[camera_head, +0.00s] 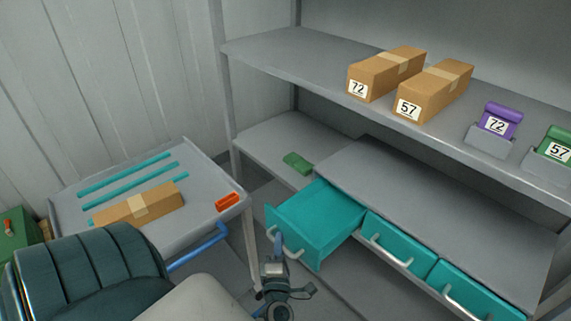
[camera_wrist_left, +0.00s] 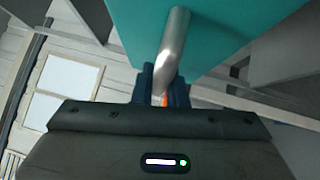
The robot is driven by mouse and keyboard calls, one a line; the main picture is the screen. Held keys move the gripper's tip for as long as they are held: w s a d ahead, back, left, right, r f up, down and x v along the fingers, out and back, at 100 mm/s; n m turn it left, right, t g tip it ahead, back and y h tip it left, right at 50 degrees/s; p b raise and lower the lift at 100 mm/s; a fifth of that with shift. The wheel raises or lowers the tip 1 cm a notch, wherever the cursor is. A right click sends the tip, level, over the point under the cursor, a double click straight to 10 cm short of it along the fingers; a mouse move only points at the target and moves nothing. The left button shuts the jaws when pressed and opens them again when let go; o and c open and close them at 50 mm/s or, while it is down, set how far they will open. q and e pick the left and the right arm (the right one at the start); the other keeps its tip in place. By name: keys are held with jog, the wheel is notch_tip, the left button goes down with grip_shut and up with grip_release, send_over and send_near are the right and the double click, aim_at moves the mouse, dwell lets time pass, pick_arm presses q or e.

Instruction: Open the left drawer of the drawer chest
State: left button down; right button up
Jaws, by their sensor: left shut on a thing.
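The drawer chest (camera_head: 450,217) is grey with teal drawers and stands on the lower shelf. Its left drawer (camera_head: 322,212) is pulled well out, and its inside shows from above. The middle drawer (camera_head: 400,245) and right drawer (camera_head: 478,290) are shut. My left gripper (camera_head: 273,240) is at the left drawer's front, shut on its metal handle (camera_head: 291,245). In the left wrist view the fingers (camera_wrist_left: 162,88) close around the handle bar (camera_wrist_left: 173,45), with the teal drawer front (camera_wrist_left: 220,30) behind it. My right gripper is not in view.
A grey cart (camera_head: 204,200) with a blue handle (camera_head: 198,250) stands left of the open drawer, bearing a cardboard box (camera_head: 137,205) and an orange item (camera_head: 228,202). Boxes (camera_head: 387,73) and purple (camera_head: 499,122) and green (camera_head: 556,145) containers stand on the upper shelf. A green item (camera_head: 298,163) lies beside the chest.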

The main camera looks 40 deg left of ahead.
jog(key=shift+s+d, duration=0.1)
pick_arm(q)
jog(key=c, duration=1.7)
grip_release()
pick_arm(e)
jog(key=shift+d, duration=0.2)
pick_arm(q)
jog(key=shift+d, duration=0.1)
